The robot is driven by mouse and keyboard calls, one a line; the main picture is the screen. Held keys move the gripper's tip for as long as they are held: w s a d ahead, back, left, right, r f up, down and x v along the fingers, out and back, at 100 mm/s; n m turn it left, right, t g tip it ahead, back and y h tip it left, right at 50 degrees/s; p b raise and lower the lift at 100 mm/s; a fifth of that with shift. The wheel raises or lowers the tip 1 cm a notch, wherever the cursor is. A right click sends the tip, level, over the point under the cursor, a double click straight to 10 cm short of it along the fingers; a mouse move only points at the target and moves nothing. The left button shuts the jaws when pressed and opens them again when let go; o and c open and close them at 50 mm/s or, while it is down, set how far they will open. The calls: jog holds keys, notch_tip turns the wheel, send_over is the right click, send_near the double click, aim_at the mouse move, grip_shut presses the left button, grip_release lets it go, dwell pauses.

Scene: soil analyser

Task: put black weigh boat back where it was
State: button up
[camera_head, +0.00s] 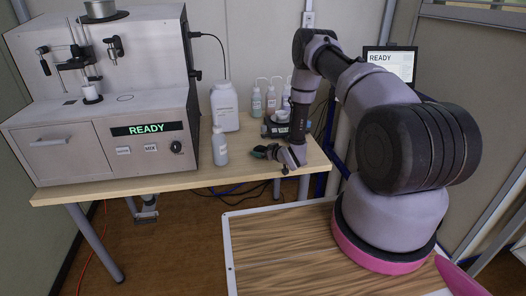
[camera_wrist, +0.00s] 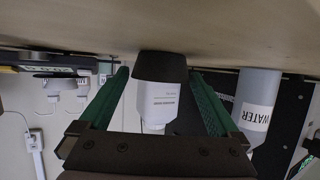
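My gripper (camera_head: 262,152) is low over the right part of the table, with its fingers pointing left. In the wrist view, which is upside down, its two green fingers (camera_wrist: 159,72) are spread apart. The black weigh boat (camera_wrist: 160,67) shows between the fingertips, close to the tabletop, with a narrow gap on each side. I cannot tell whether the fingers reach alongside it or stop short of it. In the head view the boat cannot be made out apart from the dark fingers.
The water bottle (camera_head: 220,146) stands left of my gripper; it also shows in the wrist view (camera_wrist: 258,98). A large white bottle (camera_head: 225,106) stands behind it. A balance (camera_head: 275,129) is behind my gripper, near several small bottles. The analyser (camera_head: 100,100) fills the table's left.

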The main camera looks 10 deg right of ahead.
jog(key=shift+r, duration=0.1)
jog(key=shift+s+r, duration=0.15)
jog(key=shift+s, duration=0.05)
jog(key=v, duration=1.1)
jog(key=shift+s+d+r, duration=0.1)
jog(key=shift+s+d, duration=0.05)
jog(key=shift+s, duration=0.05)
jog(key=w+d+r+h, duration=0.2)
jog(key=w+d+r, duration=0.15)
jog(key=r, duration=0.55)
jog(key=s+d+r+m+g+h, duration=0.1)
jog(key=d+r+m, duration=0.1)
jog(key=r, duration=0.9)
jog(key=s+d+r+m+g+h, duration=0.1)
jog(key=r+m+h, duration=0.1)
jog(key=r, duration=1)
jog(key=s+r+m+g, duration=0.2)
jog(key=s+r, duration=0.9)
jog(key=r, duration=0.1)
jog(key=s+a+r+m+y, duration=0.1)
jog(key=s+a+r, duration=0.1)
jog(key=s, duration=0.8)
jog(key=s+a+r+m+g+y, duration=0.1)
jog(key=s+a+r, duration=0.2)
jog(key=s, duration=0.7)
jog(key=shift+s+a+r+m+g, duration=0.3)
jog(key=shift+r+m, duration=0.1)
jog(key=shift+r, duration=0.45)
